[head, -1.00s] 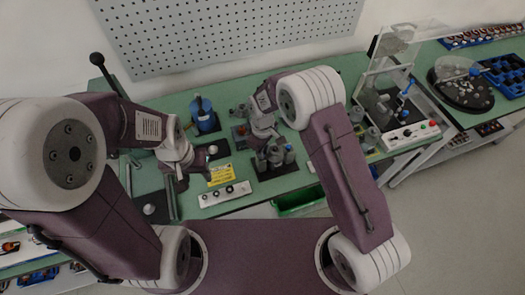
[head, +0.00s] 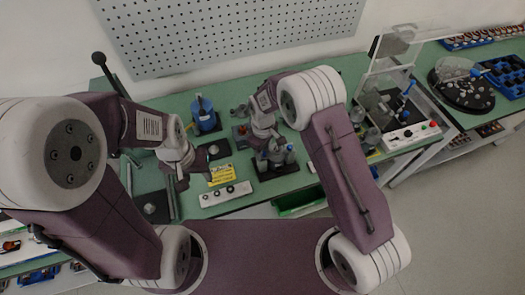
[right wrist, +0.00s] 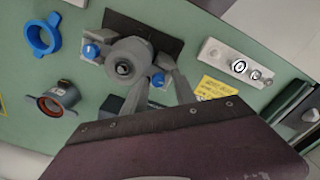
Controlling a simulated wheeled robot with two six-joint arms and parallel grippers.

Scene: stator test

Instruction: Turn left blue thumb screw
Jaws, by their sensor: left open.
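The left blue thumb screw (right wrist: 158,80) is in the right wrist view, on the right there because that view is turned around. A second blue thumb screw (right wrist: 91,51) is on the other side of the grey cylinder (right wrist: 126,62) in the dark-based fixture. My right gripper (right wrist: 160,86) is open, its fingers apart on either side of the left screw; contact cannot be made out. In the head view my right gripper (head: 264,146) is over the fixture and partly hides it. My left gripper (head: 181,180) is open and empty, left of the fixture.
A yellow label (head: 222,174) and a white button panel (head: 226,194) are left of the fixture. A blue round part (head: 204,116) stands behind. A blue ring (right wrist: 42,37) and a dark part with an orange rim (right wrist: 58,97) lie on the green table. A clear-shielded station stands right.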

